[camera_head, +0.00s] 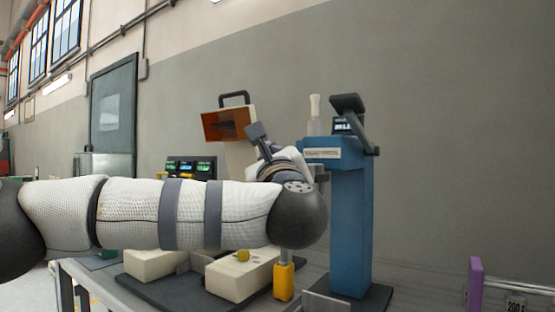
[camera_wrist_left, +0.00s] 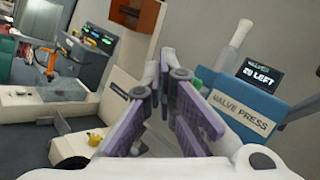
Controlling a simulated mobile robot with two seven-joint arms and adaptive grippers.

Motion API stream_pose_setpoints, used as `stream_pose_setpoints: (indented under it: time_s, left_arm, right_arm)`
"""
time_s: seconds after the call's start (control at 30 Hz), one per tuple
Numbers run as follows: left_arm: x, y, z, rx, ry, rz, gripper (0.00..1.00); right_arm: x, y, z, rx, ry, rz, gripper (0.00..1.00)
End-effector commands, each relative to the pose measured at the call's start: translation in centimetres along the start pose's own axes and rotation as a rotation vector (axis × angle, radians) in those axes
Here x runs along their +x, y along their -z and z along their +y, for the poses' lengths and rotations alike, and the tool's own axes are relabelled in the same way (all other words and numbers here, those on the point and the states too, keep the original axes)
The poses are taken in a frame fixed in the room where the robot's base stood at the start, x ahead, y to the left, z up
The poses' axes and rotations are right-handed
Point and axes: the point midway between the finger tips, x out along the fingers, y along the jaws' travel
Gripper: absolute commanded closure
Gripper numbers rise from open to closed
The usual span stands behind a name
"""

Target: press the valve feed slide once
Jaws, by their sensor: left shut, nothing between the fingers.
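The blue valve press (camera_head: 350,215) stands right of centre in the head view. It has a labelled front, a small display and a pale upright tube (camera_head: 315,108) on top. In the wrist view the press (camera_wrist_left: 240,112) is at the right, and its display (camera_wrist_left: 256,75) reads 20 left. My left gripper (camera_wrist_left: 173,75) is shut and empty, its purple-padded fingers just left of the press. A small green part (camera_wrist_left: 197,85) shows behind the fingers. I cannot make out the feed slide for certain. In the head view my left arm hides part of the press's left side.
A white machine with an orange-brown window (camera_head: 226,124) stands behind my arm. Low cream blocks (camera_head: 240,275) lie on the bench, one with a yellow knob (camera_head: 243,255).

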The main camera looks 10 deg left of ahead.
Motion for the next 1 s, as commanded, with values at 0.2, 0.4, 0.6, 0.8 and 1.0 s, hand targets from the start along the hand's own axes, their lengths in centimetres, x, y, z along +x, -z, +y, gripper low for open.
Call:
stream_pose_setpoints:
  time_s: [0.2,0.4,0.6,0.8,1.0]
  left_arm:
    - [0.0,-0.07,-0.06,-0.001,0.001,-0.001,1.0]
    - [0.15,0.08,-0.2,-0.001,0.002,0.0,1.0]
    - [0.31,0.22,-0.34,-0.001,0.002,0.0,1.0]
    - [0.5,0.32,-0.43,-0.001,0.001,-0.001,1.0]
    - [0.66,0.44,-0.54,-0.001,0.001,-0.001,1.0]
  right_arm:
    - [-0.03,0.0,0.0,0.0,0.0,0.0,0.6]
    - [0.03,-0.01,0.0,0.0,0.0,-0.001,0.6]
    - [0.09,-0.02,0.0,0.0,0.0,-0.002,0.6]
    - [0.14,-0.03,0.0,0.0,0.0,-0.003,0.6]
    - [0.19,-0.04,0.0,0.0,0.0,-0.004,0.6]
